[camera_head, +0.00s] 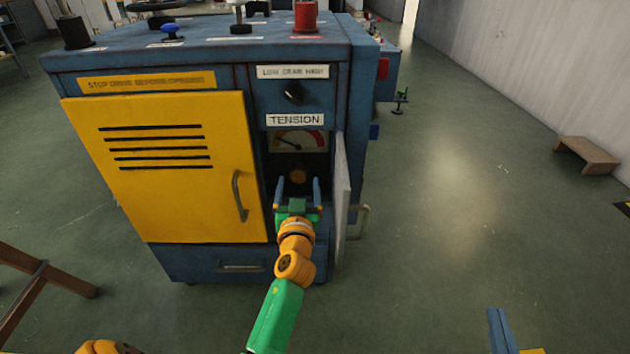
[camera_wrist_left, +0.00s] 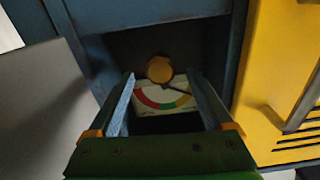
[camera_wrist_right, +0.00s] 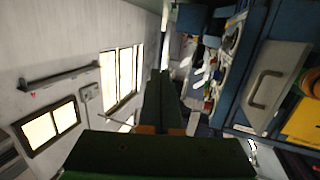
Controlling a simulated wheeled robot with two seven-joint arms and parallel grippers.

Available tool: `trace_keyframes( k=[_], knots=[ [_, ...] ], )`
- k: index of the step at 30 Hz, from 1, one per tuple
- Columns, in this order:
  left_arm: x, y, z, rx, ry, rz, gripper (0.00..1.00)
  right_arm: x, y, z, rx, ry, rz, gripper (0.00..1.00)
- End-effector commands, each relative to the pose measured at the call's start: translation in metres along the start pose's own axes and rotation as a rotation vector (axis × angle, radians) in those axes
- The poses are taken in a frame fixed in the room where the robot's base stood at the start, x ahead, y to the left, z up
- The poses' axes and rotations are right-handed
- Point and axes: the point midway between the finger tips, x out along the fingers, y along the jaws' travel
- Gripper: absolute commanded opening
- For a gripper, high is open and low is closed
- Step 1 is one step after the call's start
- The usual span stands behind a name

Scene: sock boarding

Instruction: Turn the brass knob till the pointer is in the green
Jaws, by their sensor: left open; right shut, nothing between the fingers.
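The brass knob (camera_head: 298,175) sits in the open bay under the TENSION label, and it shows round and orange in the left wrist view (camera_wrist_left: 160,69). The gauge (camera_head: 301,141) is above it, with a coloured arc. In the left wrist view the gauge (camera_wrist_left: 150,90) appears upside down; its dark pointer (camera_wrist_left: 178,90) leans to the right, away from the green band. My left gripper (camera_head: 298,183) is open, its fingers spread in front of the knob, one toward each side. I see no contact. My right gripper (camera_head: 499,318) is shut and empty, at the lower right.
The grey bay door (camera_head: 342,200) stands open close to the right of my left gripper. A yellow door (camera_head: 165,170) with a handle is shut on the left. A dark selector knob (camera_head: 293,92) is above the gauge.

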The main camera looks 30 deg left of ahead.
Motion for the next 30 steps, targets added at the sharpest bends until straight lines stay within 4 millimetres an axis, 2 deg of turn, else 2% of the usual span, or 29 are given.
trace_keyframes(
  k=[4, 9, 13, 19, 20, 28, 29, 30],
  knots=[
    [0.029, -0.001, 0.001, 0.003, 0.001, -0.002, 0.84, -0.001, -0.004, -0.032, -0.004, 0.180, -0.009, 0.00],
    [0.045, 0.000, 0.002, 0.003, -0.002, -0.001, 0.84, -0.007, -0.007, -0.062, -0.006, 0.336, -0.017, 0.00],
    [0.049, -0.001, 0.001, 0.002, -0.003, -0.001, 0.84, -0.010, -0.008, -0.071, -0.006, 0.381, -0.019, 0.00],
    [0.049, -0.001, 0.001, 0.003, -0.004, -0.001, 0.84, -0.010, -0.008, -0.072, -0.006, 0.384, -0.019, 0.00],
    [0.049, -0.001, 0.001, 0.003, -0.004, -0.001, 0.79, -0.010, -0.008, -0.072, -0.006, 0.384, -0.019, 0.00],
    [0.049, -0.001, 0.001, 0.003, -0.004, -0.001, 0.06, -0.010, -0.008, -0.071, -0.006, 0.382, -0.019, 0.00],
    [0.049, -0.001, 0.001, 0.003, -0.004, -0.001, 0.00, -0.010, -0.008, -0.071, -0.006, 0.382, -0.019, 0.00],
    [0.049, -0.001, 0.001, 0.003, -0.004, -0.001, 0.00, -0.010, -0.008, -0.071, -0.006, 0.382, -0.019, 0.00]
  ],
)
